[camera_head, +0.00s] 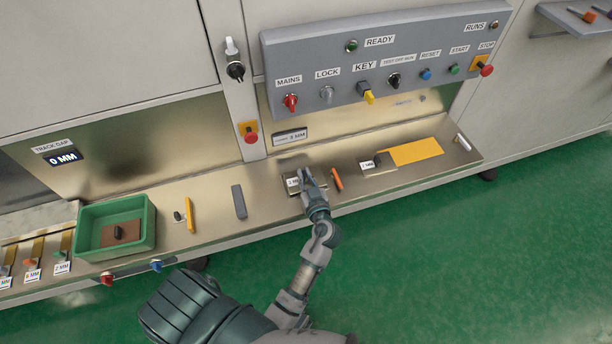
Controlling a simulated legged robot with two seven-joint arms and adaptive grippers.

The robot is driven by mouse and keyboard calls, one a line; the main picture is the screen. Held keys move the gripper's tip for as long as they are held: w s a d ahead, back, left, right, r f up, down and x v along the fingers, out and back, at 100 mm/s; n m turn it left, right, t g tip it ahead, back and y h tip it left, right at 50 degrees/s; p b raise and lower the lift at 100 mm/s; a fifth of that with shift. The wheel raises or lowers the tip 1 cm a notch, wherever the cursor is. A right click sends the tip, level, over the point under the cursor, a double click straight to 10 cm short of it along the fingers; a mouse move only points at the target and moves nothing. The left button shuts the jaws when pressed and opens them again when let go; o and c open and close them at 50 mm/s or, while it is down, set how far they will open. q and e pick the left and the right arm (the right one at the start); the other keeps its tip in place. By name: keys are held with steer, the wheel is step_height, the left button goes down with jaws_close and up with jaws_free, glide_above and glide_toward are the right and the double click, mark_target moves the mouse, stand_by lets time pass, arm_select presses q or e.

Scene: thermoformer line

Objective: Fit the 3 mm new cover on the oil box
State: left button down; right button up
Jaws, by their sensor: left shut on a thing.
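My left gripper (307,178) reaches over the metal ledge and is shut on a part of a small dark, labelled plate-like piece (291,189). The fingers hide much of this piece, and I cannot tell whether it is the cover or the oil box. Its label is too small to read for sure. Another small dark piece with a white label (367,164) lies to the right, beside a yellow sheet. A green bin (147,238) at the left holds a brown plate with a black knob (119,232). My right gripper is not in view.
An orange-handled tool (336,180) lies just right of my gripper. A grey bar (239,201) and a yellow bar (190,215) lie to the left. Labelled gauges (33,262) sit at the far left. The control panel (375,65) stands behind the ledge (270,210).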

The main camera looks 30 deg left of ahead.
arm_select(q)
steer(key=shift+a+r, duration=0.2)
steer(key=shift+r, duration=0.15)
stand_by(0.3)
stand_by(0.4)
steer(key=shift+f+b, duration=0.1)
steer(key=shift+b, duration=0.3)
steer(key=shift+s+a+f+b, duration=0.15)
steer(key=shift+f+b, duration=0.1)
steer(key=shift+b, duration=0.15)
steer(key=shift+w+d+f, duration=0.2)
steer(key=shift+d, duration=0.2)
stand_by(0.7)
steer(key=shift+a+b, duration=0.1)
steer(key=shift+b, duration=0.6)
stand_by(0.6)
